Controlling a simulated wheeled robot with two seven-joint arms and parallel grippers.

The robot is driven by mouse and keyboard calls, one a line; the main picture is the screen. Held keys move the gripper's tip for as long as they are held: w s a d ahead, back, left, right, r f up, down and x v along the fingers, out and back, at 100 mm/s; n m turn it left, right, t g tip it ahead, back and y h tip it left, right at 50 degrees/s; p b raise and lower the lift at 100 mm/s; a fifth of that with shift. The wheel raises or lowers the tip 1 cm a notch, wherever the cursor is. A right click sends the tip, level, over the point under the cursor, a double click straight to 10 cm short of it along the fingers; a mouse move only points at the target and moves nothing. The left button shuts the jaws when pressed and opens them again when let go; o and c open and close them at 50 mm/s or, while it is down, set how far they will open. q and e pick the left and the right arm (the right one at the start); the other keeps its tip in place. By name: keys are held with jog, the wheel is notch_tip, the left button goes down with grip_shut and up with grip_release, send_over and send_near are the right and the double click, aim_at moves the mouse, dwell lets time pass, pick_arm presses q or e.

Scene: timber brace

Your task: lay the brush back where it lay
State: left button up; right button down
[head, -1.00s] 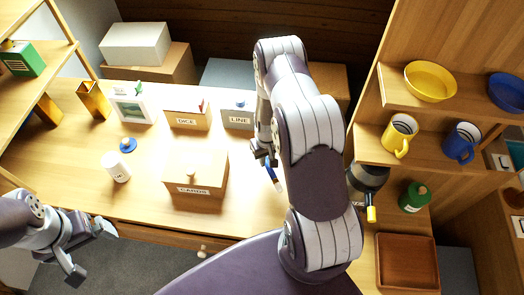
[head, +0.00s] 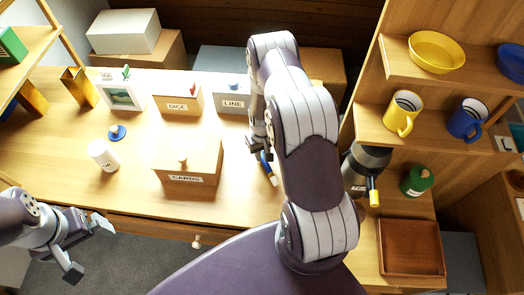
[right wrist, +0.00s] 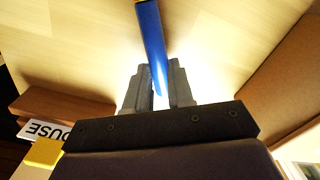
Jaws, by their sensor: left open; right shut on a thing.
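The brush (head: 269,174) shows in the head view just right of the CARDS box, low over or at the table; I cannot tell whether it touches. In the right wrist view the brush's blue handle (right wrist: 152,35) runs between the fingertips of my right gripper (right wrist: 160,88). My left gripper (head: 90,245) is open and empty in front of the table's front left edge.
The CARDS box (head: 188,160) stands left of the brush. DICE (head: 177,100) and LINE (head: 232,101) boxes are behind. Bare table (head: 240,195) lies between CARDS box and brush.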

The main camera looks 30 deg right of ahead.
jog(key=shift+s+f, duration=0.1)
jog(key=shift+f, duration=0.3)
pick_arm(q)
jog(key=shift+s+f, duration=0.1)
jog(key=shift+f, duration=0.2)
pick_arm(e)
jog(key=c, duration=0.9)
grip_release()
